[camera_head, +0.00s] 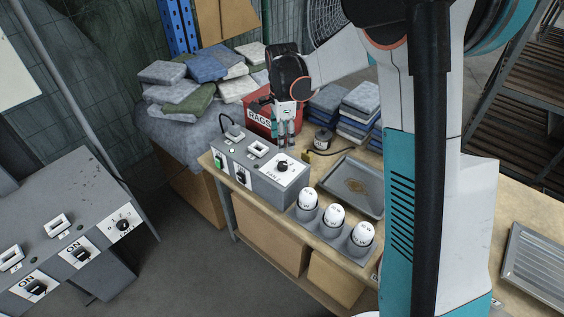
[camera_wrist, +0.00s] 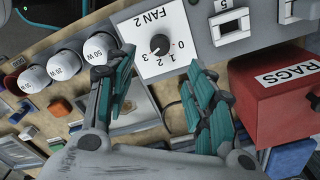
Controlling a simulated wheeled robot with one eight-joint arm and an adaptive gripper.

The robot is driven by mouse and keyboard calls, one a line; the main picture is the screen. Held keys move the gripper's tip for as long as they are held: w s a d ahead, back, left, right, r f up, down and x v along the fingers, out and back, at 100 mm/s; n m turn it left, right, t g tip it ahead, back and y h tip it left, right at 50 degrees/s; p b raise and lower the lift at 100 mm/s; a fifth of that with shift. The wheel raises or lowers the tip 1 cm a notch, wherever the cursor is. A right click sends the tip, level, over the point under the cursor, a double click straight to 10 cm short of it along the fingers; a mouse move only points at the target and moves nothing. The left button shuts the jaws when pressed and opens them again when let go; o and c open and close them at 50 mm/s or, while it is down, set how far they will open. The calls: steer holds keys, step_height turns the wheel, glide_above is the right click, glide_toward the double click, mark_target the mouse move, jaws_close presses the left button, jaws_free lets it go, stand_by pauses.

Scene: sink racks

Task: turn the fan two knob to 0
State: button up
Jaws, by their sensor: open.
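The FAN 2 knob (camera_wrist: 160,44) is a small black round knob on a white plate marked 0, 1, 2, 3 in the wrist view. Its pointer is too small to read surely. In the head view the knob (camera_head: 283,166) sits on the right top of the grey control box (camera_head: 236,160). My gripper (camera_head: 287,140) is above and behind the knob, apart from it. In the wrist view its teal fingers (camera_wrist: 160,68) are spread, empty, with the knob beyond and between their tips.
A red RAGS box (camera_head: 262,118) stands close behind the control box. White bulbs (camera_head: 333,215) in grey holders and a grey tray (camera_head: 352,187) lie to its right. Another grey panel (camera_head: 75,225) with switches and a knob (camera_head: 124,225) is at the left.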

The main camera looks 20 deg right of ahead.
mark_target(282, 164)
step_height(282, 164, down, 11)
steer(key=b, duration=0.3)
steer(key=shift+r, duration=0.15)
steer(key=shift+c, duration=0.4)
steer(key=c, duration=1)
